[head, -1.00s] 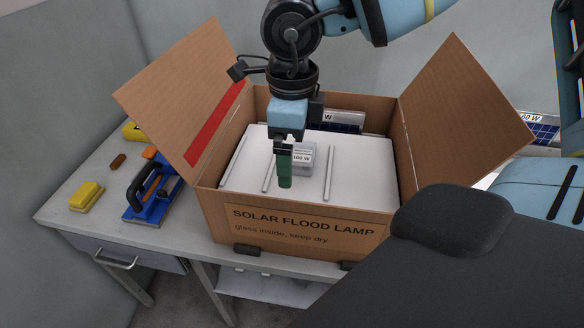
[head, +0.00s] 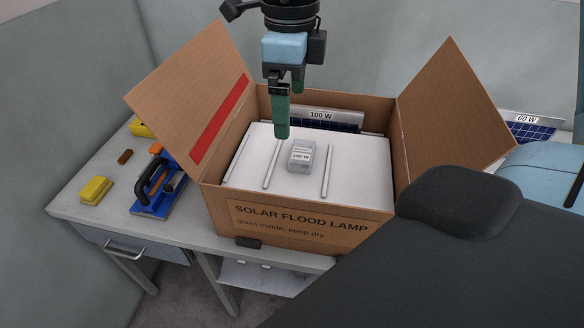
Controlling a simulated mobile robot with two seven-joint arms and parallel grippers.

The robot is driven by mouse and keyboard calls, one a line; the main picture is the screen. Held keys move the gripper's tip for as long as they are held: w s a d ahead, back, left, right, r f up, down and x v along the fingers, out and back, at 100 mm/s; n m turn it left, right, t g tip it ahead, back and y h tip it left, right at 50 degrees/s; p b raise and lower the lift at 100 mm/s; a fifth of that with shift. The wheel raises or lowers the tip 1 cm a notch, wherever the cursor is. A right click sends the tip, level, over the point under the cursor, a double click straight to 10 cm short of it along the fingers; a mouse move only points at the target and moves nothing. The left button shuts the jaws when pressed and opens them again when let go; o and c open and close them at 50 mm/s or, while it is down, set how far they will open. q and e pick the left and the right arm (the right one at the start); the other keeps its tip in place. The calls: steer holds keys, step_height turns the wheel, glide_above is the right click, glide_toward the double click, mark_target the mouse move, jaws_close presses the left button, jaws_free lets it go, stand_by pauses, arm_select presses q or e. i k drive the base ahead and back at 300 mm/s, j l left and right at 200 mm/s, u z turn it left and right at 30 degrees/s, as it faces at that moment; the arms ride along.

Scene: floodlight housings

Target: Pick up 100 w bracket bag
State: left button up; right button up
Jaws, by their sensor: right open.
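The 100 W bracket bag (head: 301,156) is a small grey packet with a "100 W" label. It lies on the white insert (head: 348,178) inside the open cardboard box (head: 288,222), between two slots. My right gripper (head: 290,112) hangs above the insert, just behind and left of the bag in the picture. Its green fingers are apart and empty, one nearer the camera and one partly behind the hand. It does not touch the bag. My left gripper is out of the picture.
The box flaps (head: 192,100) stand open at left and right. A 100 W solar panel (head: 322,121) stands at the back of the box, and a 60 W panel (head: 527,127) is at the right. A blue tool (head: 158,192) and a yellow block (head: 95,190) lie on the table at left.

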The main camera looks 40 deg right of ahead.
mark_target(301, 158)
steer(key=k+j, duration=0.8)
